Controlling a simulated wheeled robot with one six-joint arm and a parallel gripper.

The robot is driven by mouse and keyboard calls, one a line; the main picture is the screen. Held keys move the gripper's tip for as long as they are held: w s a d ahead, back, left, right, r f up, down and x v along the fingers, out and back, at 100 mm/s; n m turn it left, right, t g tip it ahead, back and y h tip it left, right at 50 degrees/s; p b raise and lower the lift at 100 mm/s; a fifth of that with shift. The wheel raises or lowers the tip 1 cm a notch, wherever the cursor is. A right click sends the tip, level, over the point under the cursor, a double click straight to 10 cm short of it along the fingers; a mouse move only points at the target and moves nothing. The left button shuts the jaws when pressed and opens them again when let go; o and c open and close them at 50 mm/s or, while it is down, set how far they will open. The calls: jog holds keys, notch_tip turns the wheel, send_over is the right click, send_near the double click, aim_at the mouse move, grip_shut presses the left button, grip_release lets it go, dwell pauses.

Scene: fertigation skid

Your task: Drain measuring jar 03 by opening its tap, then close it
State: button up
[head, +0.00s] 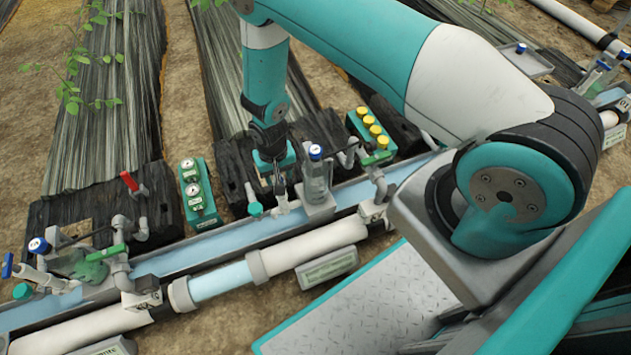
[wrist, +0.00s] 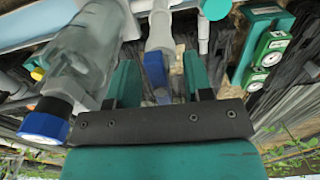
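A clear measuring jar (head: 317,185) with a blue cap stands in the middle of the head view; its number is not readable. A jar with a blue cap also fills the left of the wrist view (wrist: 92,50). Beside it is a pale tap with a blue lever (wrist: 155,72). My gripper (head: 278,185) is low beside the jar, pointing down. In the wrist view its two green fingers (wrist: 160,78) stand apart, one on each side of the blue lever, with gaps showing. Whether either finger touches the lever is unclear. The jar's contents cannot be made out.
A green gauge block (head: 197,192) stands left of my gripper, and a block with yellow caps (head: 372,130) stands behind right. A red-handled valve (head: 131,183) and another jar (head: 75,264) are at the left. A white pipe (head: 312,243) runs in front.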

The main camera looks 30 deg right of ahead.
notch_tip(320, 180, up, 10)
jog(key=p, duration=0.8)
jog(key=shift+w+r, duration=0.1)
jog(key=shift+r, duration=0.05)
